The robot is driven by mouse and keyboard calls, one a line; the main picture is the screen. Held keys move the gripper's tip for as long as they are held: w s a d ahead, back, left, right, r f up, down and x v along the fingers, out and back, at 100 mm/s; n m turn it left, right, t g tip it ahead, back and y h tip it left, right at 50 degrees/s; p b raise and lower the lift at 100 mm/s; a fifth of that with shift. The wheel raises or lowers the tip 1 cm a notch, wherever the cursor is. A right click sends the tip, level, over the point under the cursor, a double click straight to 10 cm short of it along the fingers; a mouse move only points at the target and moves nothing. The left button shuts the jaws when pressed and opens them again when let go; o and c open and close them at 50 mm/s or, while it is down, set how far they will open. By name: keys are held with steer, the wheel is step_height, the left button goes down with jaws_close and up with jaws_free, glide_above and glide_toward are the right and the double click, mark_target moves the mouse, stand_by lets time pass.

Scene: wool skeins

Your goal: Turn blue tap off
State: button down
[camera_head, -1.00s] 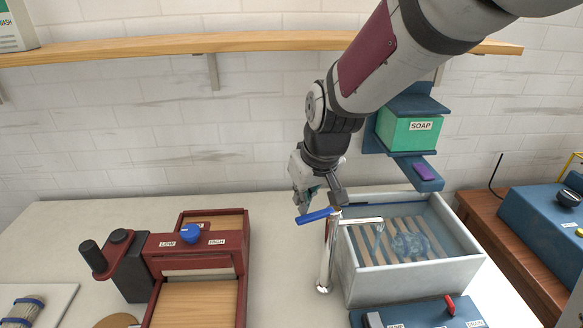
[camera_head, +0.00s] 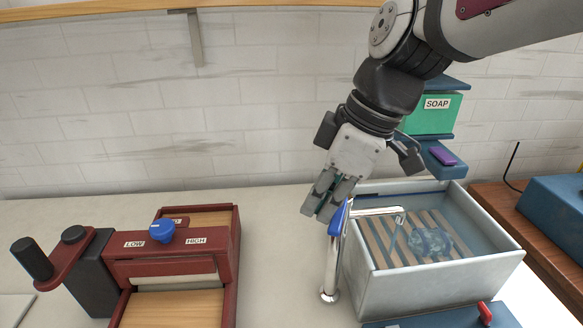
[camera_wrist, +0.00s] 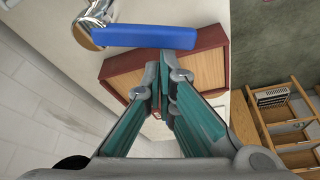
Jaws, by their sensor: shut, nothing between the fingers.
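The tap is a chrome post (camera_head: 330,265) at the left side of the basin, with a spout (camera_head: 375,212) reaching right over it. A clear stream (camera_head: 393,236) seems to hang from the spout end. The blue tap handle (camera_head: 339,217) sits on top of the post and looks foreshortened in the head view. In the wrist view the blue handle (camera_wrist: 145,37) lies just beyond the fingertips. My gripper (camera_head: 318,208) is shut and empty, pointing down beside the handle's left side. I cannot tell whether the fingers touch it.
The pale basin (camera_head: 440,283) holds slats and a bluish skein (camera_head: 430,241). A red device with a blue knob (camera_head: 161,231) stands at left. A soap shelf (camera_head: 432,113) is on the wall behind my arm. The counter (camera_head: 275,255) between device and tap is clear.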

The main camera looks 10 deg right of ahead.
mark_target(332, 221)
steer(key=shift+s+d+n+g+b, duration=0.3)
steer(key=shift+d+n+b, duration=0.25)
steer(key=shift+n, duration=0.25)
steer(key=shift+s+d+n+g+b, duration=0.2)
steer(key=shift+s+d+n+b, duration=0.25)
steer(key=shift+n+b, duration=0.3)
steer(key=shift+a, duration=0.25)
step_height(332, 221, up, 10)
steer(key=shift+f+p, duration=0.25)
steer(key=shift+p, duration=0.2)
